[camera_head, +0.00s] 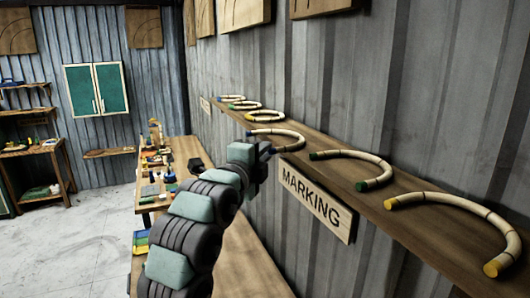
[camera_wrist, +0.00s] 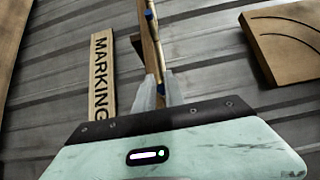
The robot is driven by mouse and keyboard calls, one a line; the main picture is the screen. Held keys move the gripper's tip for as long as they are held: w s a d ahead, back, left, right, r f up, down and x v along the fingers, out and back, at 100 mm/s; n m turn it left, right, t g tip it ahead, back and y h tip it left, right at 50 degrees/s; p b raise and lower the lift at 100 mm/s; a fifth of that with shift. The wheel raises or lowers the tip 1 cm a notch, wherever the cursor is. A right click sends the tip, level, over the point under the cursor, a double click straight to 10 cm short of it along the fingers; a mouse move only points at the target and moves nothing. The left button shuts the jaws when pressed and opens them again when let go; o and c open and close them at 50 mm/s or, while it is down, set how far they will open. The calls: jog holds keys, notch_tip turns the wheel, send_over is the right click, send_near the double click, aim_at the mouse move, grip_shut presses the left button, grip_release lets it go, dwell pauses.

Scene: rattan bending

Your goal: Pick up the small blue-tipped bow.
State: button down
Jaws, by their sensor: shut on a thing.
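The small blue-tipped bow (camera_head: 285,133) is a pale, curved rattan piece with dark bands, at the wall shelf in the head view. My gripper (camera_head: 267,150) is at its near side, and my wrist hides part of the bow. In the wrist view, my gripper (camera_wrist: 160,92) has its two pale fingers closed around the bow (camera_wrist: 154,45), which is seen nearly edge-on with blue marks along it. I cannot tell whether the bow touches the shelf or is just above it.
The long wooden shelf (camera_head: 335,172) also bears a green-tipped bow (camera_head: 360,160) and a large yellow-tipped bow (camera_head: 455,208). Several smaller bows lie farther along. A MARKING sign (camera_head: 315,200) hangs below the shelf. A cluttered workbench (camera_head: 235,262) stands beneath.

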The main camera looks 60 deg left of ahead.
dwell(0.4)
jog(key=s+d+r+b, duration=0.2)
jog(key=s+d+r, duration=0.5)
jog(key=s+d, duration=0.2)
jog(key=shift+s+r, duration=0.25)
jog(key=shift+s, duration=0.55)
jog(key=shift+d, duration=0.1)
